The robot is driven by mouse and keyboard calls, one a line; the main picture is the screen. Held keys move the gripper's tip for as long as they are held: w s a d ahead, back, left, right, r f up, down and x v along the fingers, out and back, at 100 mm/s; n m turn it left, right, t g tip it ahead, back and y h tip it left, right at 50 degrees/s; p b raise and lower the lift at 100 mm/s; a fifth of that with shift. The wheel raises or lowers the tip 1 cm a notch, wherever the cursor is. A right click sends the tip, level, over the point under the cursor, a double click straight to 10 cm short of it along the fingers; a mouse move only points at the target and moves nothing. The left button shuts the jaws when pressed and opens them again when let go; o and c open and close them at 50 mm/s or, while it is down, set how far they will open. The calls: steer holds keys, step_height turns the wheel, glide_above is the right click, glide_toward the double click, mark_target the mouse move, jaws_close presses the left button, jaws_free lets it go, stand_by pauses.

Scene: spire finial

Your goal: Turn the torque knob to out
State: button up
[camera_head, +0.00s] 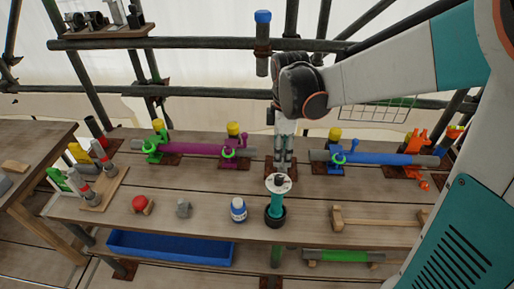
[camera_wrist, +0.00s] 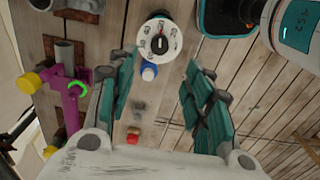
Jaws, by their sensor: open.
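The torque knob (camera_head: 279,183) is a black knob on a round white dial, on top of a teal post with a black base, standing on the workbench. In the wrist view the knob (camera_wrist: 160,42) shows at the top centre, with dark markings around its dial too small to read. My gripper (camera_head: 284,164) is above and behind the knob in the head view, pointing down. In the wrist view my gripper (camera_wrist: 160,65) is open, its teal fingers wide apart with nothing between them. The knob appears beyond the fingertips, not touched.
A blue-and-white bottle (camera_head: 238,210) stands left of the knob, with a grey block (camera_head: 183,208) and red object (camera_head: 141,204) further left. Purple pipe (camera_head: 195,147) and blue pipe (camera_head: 385,158) assemblies line the back. A wooden piece (camera_head: 378,218) lies right. A blue tray (camera_head: 170,246) sits below.

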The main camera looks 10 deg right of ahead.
mark_target(280, 177)
step_height(280, 177, down, 11)
steer(key=shift+f+b, duration=0.1)
steer(key=shift+b, duration=0.65)
steer(key=c, duration=1.1)
